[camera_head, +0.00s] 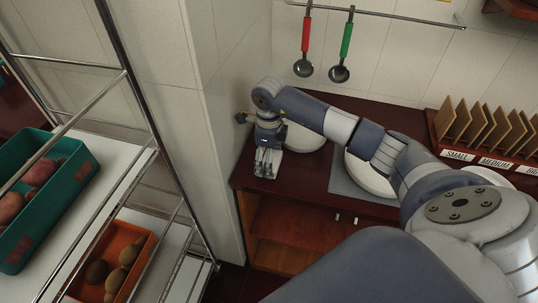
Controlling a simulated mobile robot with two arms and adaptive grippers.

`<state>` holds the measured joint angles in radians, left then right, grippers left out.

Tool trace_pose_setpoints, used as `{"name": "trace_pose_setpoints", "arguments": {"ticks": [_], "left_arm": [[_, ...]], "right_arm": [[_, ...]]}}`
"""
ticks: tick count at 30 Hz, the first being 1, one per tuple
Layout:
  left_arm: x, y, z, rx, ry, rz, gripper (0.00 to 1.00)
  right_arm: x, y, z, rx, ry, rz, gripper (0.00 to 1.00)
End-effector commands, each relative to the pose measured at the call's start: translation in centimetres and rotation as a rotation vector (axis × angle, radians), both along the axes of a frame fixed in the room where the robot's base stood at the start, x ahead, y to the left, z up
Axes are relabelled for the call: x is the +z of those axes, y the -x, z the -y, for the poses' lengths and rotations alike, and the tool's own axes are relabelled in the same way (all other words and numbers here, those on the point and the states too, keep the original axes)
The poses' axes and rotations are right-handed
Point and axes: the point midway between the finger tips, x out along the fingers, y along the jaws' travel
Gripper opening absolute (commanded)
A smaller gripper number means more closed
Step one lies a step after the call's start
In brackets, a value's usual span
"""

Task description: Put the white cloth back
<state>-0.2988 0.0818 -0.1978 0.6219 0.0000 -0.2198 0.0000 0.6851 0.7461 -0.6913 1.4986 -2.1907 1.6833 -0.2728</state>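My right arm comes in from the right, and its gripper (266,168) points down at the left end of the dark red counter. A small pale patch shows around its fingertips. I cannot tell whether this is the white cloth or part of the fingers, nor whether the fingers are open or shut. No white cloth can be made out clearly elsewhere. My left gripper is not in view.
A white round dish (305,138) stands behind my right arm, partly hidden. A white plate (366,178) lies on a grey mat (343,184). Red (305,45) and green ladles (345,50) hang above. A wire rack (140,185) holds green (72,165) and orange crates (137,234).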

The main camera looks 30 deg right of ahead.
Motion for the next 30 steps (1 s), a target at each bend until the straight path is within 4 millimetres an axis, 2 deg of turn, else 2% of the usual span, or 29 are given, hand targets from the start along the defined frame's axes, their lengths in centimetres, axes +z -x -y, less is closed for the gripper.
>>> {"name": "trace_pose_setpoints", "arguments": {"ticks": [9, 10, 12, 25, 28, 30], "left_arm": [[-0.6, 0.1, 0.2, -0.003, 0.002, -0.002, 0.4], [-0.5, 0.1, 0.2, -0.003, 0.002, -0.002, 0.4], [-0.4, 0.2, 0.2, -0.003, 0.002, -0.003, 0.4], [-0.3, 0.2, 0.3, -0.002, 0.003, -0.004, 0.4], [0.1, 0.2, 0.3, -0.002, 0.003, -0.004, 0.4], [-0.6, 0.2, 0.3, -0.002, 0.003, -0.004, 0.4]], "right_arm": [[-0.4, -0.1, 0.0, 0.0, 0.0, 0.001, 0.53], [-0.3, -0.1, 0.0, 0.0, -0.001, 0.002, 0.83], [-0.3, 0.0, 0.0, 0.0, 0.0, 0.001, 0.99], [-0.2, 0.0, 0.0, 0.0, 0.0, 0.001, 0.99], [0.3, -0.1, 0.0, 0.0, -0.001, 0.002, 0.99], [1.0, -0.2, 0.1, 0.0, 0.0, 0.006, 0.99]]}}
